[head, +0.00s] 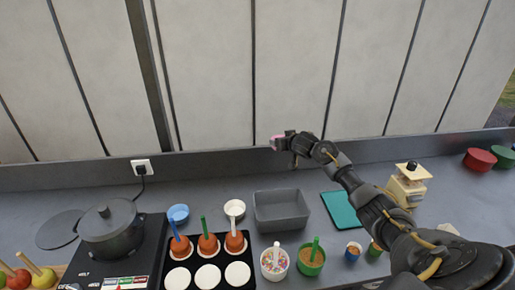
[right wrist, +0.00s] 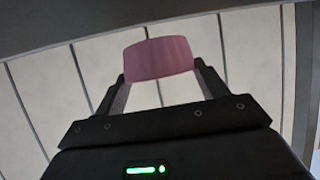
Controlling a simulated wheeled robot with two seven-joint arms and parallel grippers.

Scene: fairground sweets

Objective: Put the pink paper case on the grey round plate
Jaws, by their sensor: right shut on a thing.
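The pink paper case (right wrist: 160,58) is held between the fingertips of my right gripper (right wrist: 160,80) in the right wrist view. In the head view, the case shows as a small pink spot (head: 275,137) at the tip of my right gripper (head: 277,142), raised in front of the back wall. The grey round plate (head: 54,230) lies flat on the counter at the far left, partly hidden behind the dark pot. Its visible part is bare. The case is far to the right of the plate and higher. My left gripper is not in view.
A lidded pot (head: 110,232) on a black hob stands beside the plate. A black tray (head: 208,262) holds several coated apples on sticks and white discs.

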